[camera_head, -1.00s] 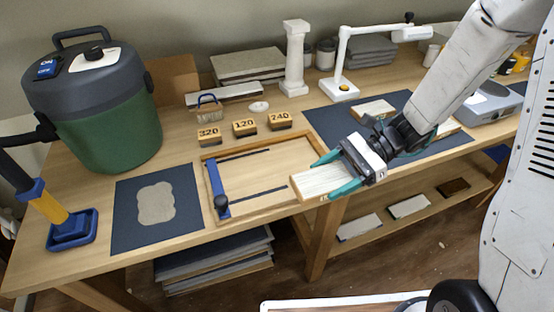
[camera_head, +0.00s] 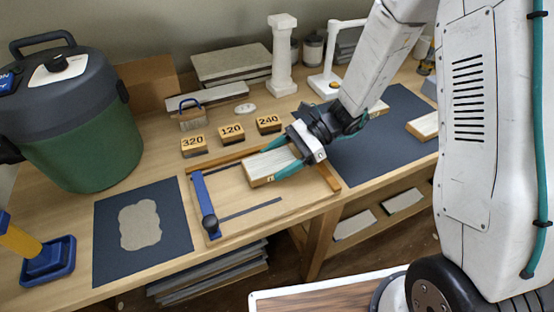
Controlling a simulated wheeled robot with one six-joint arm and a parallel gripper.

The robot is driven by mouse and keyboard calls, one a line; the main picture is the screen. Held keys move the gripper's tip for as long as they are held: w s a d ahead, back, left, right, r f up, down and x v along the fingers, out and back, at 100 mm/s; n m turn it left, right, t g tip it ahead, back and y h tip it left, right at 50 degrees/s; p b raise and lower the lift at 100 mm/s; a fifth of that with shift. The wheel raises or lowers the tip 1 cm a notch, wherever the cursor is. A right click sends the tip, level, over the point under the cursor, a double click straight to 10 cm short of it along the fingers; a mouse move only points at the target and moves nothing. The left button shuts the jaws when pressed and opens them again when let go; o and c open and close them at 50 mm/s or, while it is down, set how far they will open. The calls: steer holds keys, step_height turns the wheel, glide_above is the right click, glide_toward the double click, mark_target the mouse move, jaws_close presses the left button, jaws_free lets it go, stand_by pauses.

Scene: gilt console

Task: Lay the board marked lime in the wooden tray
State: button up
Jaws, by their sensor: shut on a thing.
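My gripper (camera_head: 274,163) has teal fingers shut on the sides of a pale wooden board (camera_head: 262,166). A small mark shows on the board's near end, but it is too small to read. The board is over the right part of the wooden tray (camera_head: 325,182), roughly level. I cannot tell whether it touches the tray floor. The tray has a blue bar (camera_head: 204,200) with a dark knob along its left side and dark slots in its floor. Another pale board (camera_head: 424,126) lies on the dark mat at the right, and one more is partly hidden behind my arm.
Blocks marked 320 (camera_head: 194,147), 120 (camera_head: 231,134) and 240 (camera_head: 268,124) stand behind the tray. A white column (camera_head: 283,60) and a white lamp (camera_head: 325,83) stand farther back. A dark mat (camera_head: 112,225) lies left of the tray.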

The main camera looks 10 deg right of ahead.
steer(key=shift+f, duration=0.4)
steer(key=shift+f, duration=0.2)
steer(key=o, duration=1)
steer(key=shift+o, duration=0.2)
steer(key=shift+r, duration=0.15)
steer(key=shift+d+r, duration=0.15)
steer(key=shift+d, duration=0.15)
steer(key=v, duration=1.1)
steer(key=shift+d+r, duration=0.1)
steer(key=shift+d, duration=0.05)
